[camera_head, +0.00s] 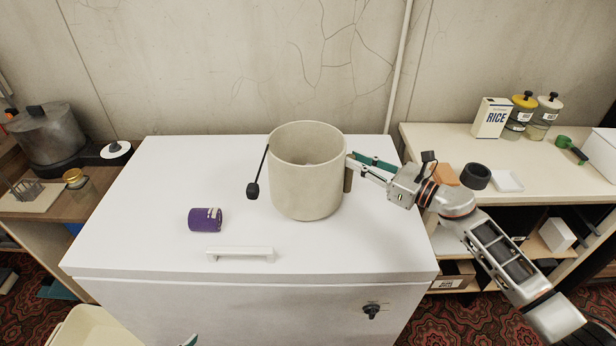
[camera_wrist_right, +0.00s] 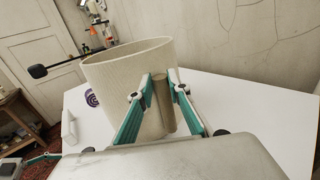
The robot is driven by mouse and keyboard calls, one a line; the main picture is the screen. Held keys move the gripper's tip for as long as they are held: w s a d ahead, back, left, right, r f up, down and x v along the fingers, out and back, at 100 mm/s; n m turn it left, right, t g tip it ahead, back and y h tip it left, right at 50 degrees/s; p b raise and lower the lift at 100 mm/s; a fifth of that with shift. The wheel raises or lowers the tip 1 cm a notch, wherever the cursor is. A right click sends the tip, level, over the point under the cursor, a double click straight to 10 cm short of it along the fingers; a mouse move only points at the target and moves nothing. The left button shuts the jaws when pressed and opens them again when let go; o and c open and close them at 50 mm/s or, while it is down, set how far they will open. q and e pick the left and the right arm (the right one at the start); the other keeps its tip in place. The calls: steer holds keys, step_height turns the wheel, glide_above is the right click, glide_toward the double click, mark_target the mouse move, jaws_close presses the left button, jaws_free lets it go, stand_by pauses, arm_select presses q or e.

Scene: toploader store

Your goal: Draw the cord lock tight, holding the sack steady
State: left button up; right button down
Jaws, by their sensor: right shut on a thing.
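The sack (camera_head: 306,185) is a beige, open-topped cylinder standing upright on the white chest lid. A thin black cord runs from its left rim down to a black cord lock (camera_head: 252,190), which also shows at the left in the right wrist view (camera_wrist_right: 38,71). A brown upright tab (camera_head: 348,179) is on the sack's right side. My right gripper (camera_head: 357,166) is shut on this tab, with its fingers on either side of it in the wrist view (camera_wrist_right: 161,90). Only a green tip of my left gripper (camera_head: 190,341) shows at the bottom edge, well away from the sack.
A purple can (camera_head: 205,219) lies on its side on the white chest (camera_head: 370,245), left of the sack. The lid's white handle (camera_head: 240,254) is in front. Shelves with a pot (camera_head: 45,135) and a rice box (camera_head: 492,118) flank the chest. The lid's front right is clear.

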arm_select(q)
steer(key=shift+d+r, duration=0.2)
steer(key=c, duration=1)
steer(key=r, duration=0.1)
steer(key=d+r+m, duration=0.2)
steer(key=shift+w+t, duration=0.25)
steer(key=shift+t, duration=0.15)
steer(key=c, duration=1.3)
steer(key=d+r+m+t, duration=0.1)
steer(key=d+r+m, duration=0.1)
steer(key=r, duration=0.2)
steer(key=d+r+m, duration=0.2)
steer(key=r, duration=0.2)
steer(key=w+d+r+m+t, duration=0.1)
steer(key=d+r+m, duration=0.1)
steer(key=r, duration=0.2)
steer(key=shift+w+r+t+h, duration=0.1)
steer(key=shift+r+t+h, duration=0.15)
steer(key=shift+t+h, duration=0.05)
jaws_close()
step_height(320, 180, up, 21)
steer(key=s+d+m+t, duration=0.1)
steer(key=m+t, duration=0.3)
steer(key=m, duration=0.3)
steer(key=shift+d+f+y, duration=0.15)
steer(key=shift+d+y, duration=0.25)
